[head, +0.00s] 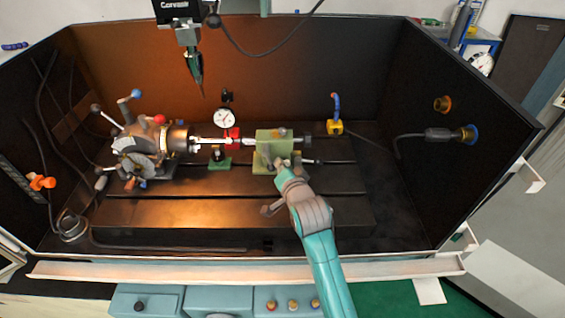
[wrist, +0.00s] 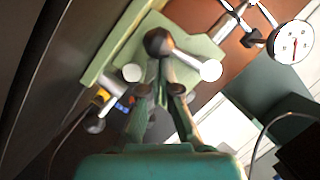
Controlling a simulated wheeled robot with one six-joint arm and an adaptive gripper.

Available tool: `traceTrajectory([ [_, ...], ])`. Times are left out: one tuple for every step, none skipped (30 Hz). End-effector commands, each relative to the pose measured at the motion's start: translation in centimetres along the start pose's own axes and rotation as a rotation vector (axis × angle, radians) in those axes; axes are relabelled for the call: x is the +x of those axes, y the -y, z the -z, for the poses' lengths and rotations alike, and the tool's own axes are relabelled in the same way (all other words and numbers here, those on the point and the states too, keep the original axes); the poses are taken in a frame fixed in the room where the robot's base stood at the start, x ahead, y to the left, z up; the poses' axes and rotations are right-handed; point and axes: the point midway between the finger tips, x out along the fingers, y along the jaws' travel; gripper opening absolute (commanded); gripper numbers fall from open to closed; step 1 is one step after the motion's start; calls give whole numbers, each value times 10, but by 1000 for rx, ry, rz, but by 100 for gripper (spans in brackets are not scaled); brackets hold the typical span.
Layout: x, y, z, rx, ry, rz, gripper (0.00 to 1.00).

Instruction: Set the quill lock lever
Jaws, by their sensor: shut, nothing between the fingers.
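The green tailstock block (head: 273,146) stands on the dark slotted table, right of the dial gauge. My gripper (head: 279,166) is at its near side. In the wrist view the block's pale green face (wrist: 185,42) lies behind my gripper (wrist: 160,80). The fingers are shut with nothing between them. A lever (wrist: 188,58) with a dark round hub and a pale rod ending in a white knob sits just beyond the fingertips. It looks like the quill lock lever. I cannot tell whether the fingers touch it. In the head view my gripper partly hides this area.
The chuck (head: 140,150) with several coloured-knob handles stands at the left. The dial gauge (head: 223,118) also shows in the wrist view (wrist: 291,42). A yellow block with a blue hook (head: 335,126) is at the back right. A dark tool hangs above. The table's front is clear.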

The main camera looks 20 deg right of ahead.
Motion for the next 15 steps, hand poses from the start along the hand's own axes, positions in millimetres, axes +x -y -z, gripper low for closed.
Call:
traceTrajectory([
  [1,-2,-3,31,2,10,0],
  [1,-2,-4,49,2,17,0],
  [2,-2,-5,74,2,27,0],
  [2,-2,-6,90,2,34,0],
  [2,-2,-7,104,2,39,0],
  [2,-1,-8,100,2,39,0],
  [3,-1,-8,99,2,39,0],
  [3,-1,-9,99,2,39,0],
  [3,-1,-10,98,2,38,0],
  [4,-1,-10,98,2,38,0],
  [4,-1,-11,97,2,38,0],
  [4,-1,-11,97,2,38,0],
  [4,-1,-12,97,2,38,0],
  [4,-1,-12,96,2,38,0],
  [4,-1,-12,96,2,38,0],
])
